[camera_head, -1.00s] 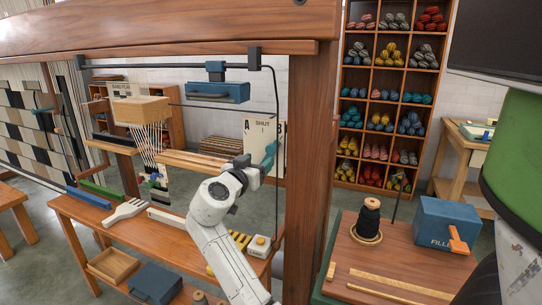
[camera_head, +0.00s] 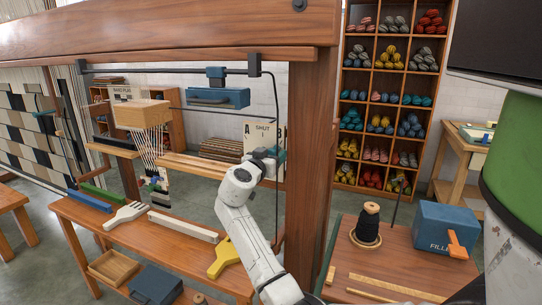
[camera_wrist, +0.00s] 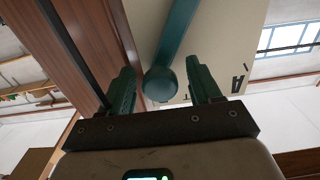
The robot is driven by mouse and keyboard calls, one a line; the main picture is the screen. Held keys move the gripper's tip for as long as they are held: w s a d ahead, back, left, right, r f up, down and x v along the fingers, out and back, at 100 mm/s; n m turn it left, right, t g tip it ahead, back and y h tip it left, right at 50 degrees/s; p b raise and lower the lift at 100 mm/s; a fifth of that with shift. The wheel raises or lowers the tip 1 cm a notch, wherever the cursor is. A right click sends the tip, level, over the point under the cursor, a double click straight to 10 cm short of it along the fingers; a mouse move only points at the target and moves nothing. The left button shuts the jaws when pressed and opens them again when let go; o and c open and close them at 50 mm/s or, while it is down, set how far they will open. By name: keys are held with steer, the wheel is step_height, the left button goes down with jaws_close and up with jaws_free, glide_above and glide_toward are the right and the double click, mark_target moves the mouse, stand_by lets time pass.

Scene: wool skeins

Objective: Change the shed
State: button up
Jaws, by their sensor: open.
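In the wrist view a teal lever (camera_wrist: 176,35) with a round knob (camera_wrist: 160,85) at its near end lies between the two green fingers of my gripper (camera_wrist: 160,67). The fingers are open, with a visible gap on each side of the knob. In the head view my gripper (camera_head: 268,157) is at the right post of the loom, in front of a pale sign (camera_head: 262,133) reading A and SHUT. The lever is mostly hidden there. The loom's wooden block (camera_head: 142,114) has pale threads (camera_head: 152,145) hanging below it.
A thick wooden post (camera_head: 312,150) stands just right of my gripper. A black cable (camera_head: 277,100) hangs beside the sign. Below, a bench holds a white comb (camera_head: 126,213) and a yellow brush (camera_head: 223,258). A side table with a black spool (camera_head: 368,222) is at the right.

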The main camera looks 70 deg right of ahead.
jaws_close()
stand_by(0.4)
steer(key=shift+w, duration=0.1)
steer(key=shift+w+d+r+n+b, duration=0.1)
steer(key=shift+w+r+n+b, duration=0.2)
steer(key=shift+w+n, duration=0.4)
steer(key=shift+w+d+r+n+b, duration=0.2)
steer(key=shift+w+n, duration=0.25)
steer(key=shift+n, duration=0.35)
steer(key=w+n, duration=0.2)
steer(key=shift+w+r+n+b, duration=0.1)
steer(key=shift+w+n+b, duration=0.05)
steer(key=shift+n+b, duration=0.25)
steer(key=w+n, duration=0.2)
steer(key=shift+n, duration=0.3)
steer(key=shift+w+d+f+n+b, duration=0.2)
steer(key=shift+w+f+n, duration=0.1)
steer(key=shift+w+n, duration=0.5)
steer(key=shift+w+d+f+n+b, duration=0.1)
steer(key=shift+w+f+n+b, duration=0.15)
steer(key=shift+w+n, duration=0.5)
steer(key=shift+s+n, duration=0.15)
steer(key=shift+n, duration=0.1)
